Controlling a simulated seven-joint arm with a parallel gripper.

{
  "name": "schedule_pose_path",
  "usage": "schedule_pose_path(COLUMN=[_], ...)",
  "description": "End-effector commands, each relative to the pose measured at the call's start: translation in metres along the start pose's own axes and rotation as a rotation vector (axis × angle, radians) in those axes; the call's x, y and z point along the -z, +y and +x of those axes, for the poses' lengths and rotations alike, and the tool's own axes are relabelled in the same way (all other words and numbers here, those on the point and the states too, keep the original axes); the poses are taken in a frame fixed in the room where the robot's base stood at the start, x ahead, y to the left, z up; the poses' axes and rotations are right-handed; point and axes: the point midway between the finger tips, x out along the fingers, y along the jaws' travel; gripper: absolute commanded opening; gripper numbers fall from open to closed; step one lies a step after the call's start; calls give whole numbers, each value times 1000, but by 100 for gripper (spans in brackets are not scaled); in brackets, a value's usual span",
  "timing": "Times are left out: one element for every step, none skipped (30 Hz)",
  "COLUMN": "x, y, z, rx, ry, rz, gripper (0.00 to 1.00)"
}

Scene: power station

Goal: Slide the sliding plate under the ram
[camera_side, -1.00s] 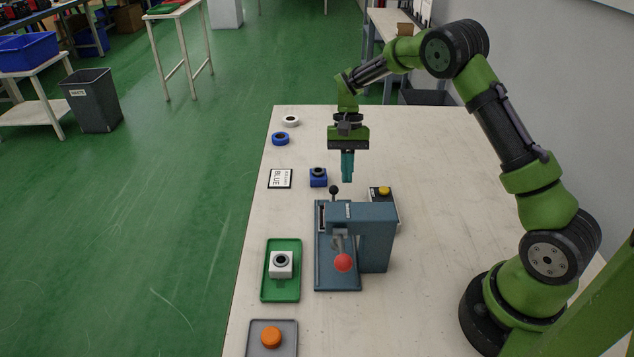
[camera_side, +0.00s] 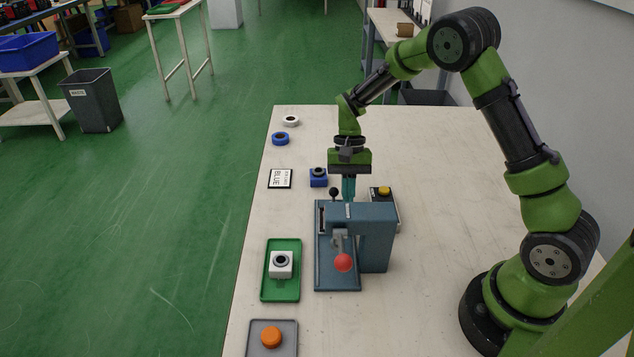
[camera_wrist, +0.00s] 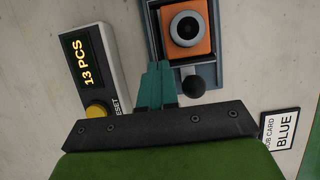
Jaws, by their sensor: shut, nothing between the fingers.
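The blue-grey press (camera_side: 375,215) stands on the table, with its red-balled lever (camera_side: 343,262) at the front. The sliding plate's black knob (camera_side: 334,192) stands upright at the press's back end; it also shows in the wrist view (camera_wrist: 194,86). My gripper (camera_side: 349,195) is shut and empty, pointing down behind the press, just right of the knob. In the wrist view its teal fingers (camera_wrist: 157,75) are beside the knob, apparently apart from it. The ram's underside is hidden.
A counter box (camera_wrist: 88,70) reading 13 PCS, with a yellow button, stands close to the gripper. A blue block (camera_side: 318,178) and a BLUE card (camera_side: 281,179) lie behind left. A green tray (camera_side: 281,291) holds a white block.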

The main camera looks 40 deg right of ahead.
Motion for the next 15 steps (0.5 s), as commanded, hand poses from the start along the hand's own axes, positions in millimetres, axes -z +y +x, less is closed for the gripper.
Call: schedule_pose_path(x=[-12, -18, -27, -33, -39, -46, -50, -54, -58, -61, -62, -64, -64, -64, -64], y=[-1, -1, 0, 0, -1, -1, 0, 0, 0, 0, 0, 0, 0, 0, 0], z=[4, 7, 10, 13, 16, 18, 20, 22, 24, 25, 26, 26, 27, 27, 27], rx=[-1, -1, -2, -2, -2, -2, -3, -2, -1, -1, -2, -2, -2, -2, -3], ry=[-5, -6, -6, -6, -6, -5, -6, -5, -4, -5, -5, -4, -4, -4, -4], rz=[-3, -4, -4, -5, -5, -5, -5, -4, -3, -2, -1, -1, -2, -1, -1], gripper=[0, 0, 0, 0, 0, 0, 0, 0, 0, 0, 0, 0, 0, 0, 0])
